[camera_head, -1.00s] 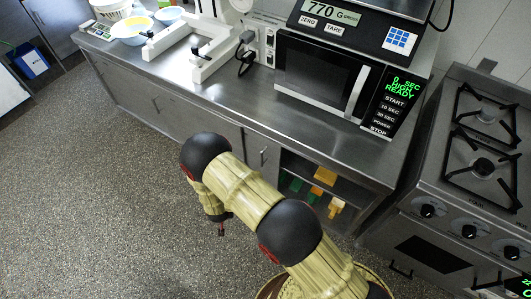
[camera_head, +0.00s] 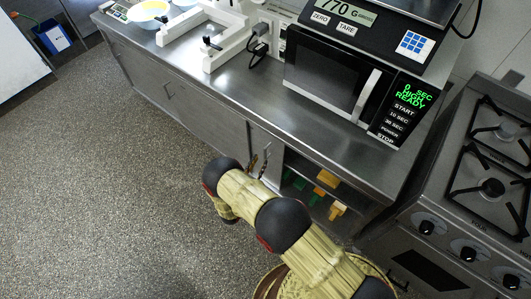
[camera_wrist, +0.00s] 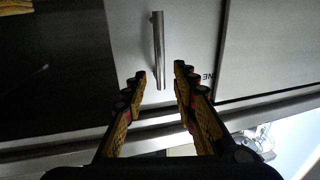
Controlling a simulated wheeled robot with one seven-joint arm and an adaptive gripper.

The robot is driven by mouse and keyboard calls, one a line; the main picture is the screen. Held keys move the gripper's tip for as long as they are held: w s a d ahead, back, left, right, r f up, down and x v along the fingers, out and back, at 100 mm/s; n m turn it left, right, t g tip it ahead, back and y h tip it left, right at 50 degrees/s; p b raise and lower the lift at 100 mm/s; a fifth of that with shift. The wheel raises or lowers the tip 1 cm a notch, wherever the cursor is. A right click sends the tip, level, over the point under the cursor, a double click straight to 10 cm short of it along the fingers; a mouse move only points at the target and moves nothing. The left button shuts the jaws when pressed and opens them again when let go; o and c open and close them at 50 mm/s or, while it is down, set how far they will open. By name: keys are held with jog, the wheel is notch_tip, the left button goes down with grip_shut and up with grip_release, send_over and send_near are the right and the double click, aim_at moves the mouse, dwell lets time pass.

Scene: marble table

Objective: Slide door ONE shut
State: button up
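Door ONE (camera_head: 258,143) is a grey metal cabinet door under the counter, beside an open compartment (camera_head: 318,190). In the wrist view the door (camera_wrist: 190,25) fills the upper middle, with part of its label showing, cut off by a finger. Its bar handle (camera_wrist: 158,48) stands out from it. My gripper (camera_wrist: 160,72) is open, one finger on each side of the handle's near end; I cannot tell whether they touch it. In the head view my gripper (camera_head: 259,162) is small against the door front, pointing at the handle.
Yellow and green items lie in the open compartment. The dark opening (camera_wrist: 50,70) is left of the door in the wrist view. A microwave (camera_head: 335,75) stands on the counter above, and a stove (camera_head: 475,190) is at right. The floor (camera_head: 110,200) at left is clear.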

aim_at(265, 153)
jog(key=b+x, duration=0.1)
jog(key=x, duration=0.5)
jog(key=shift+w+d, duration=0.15)
jog(key=shift+w, duration=0.15)
jog(key=shift+c, duration=0.8)
grip_shut()
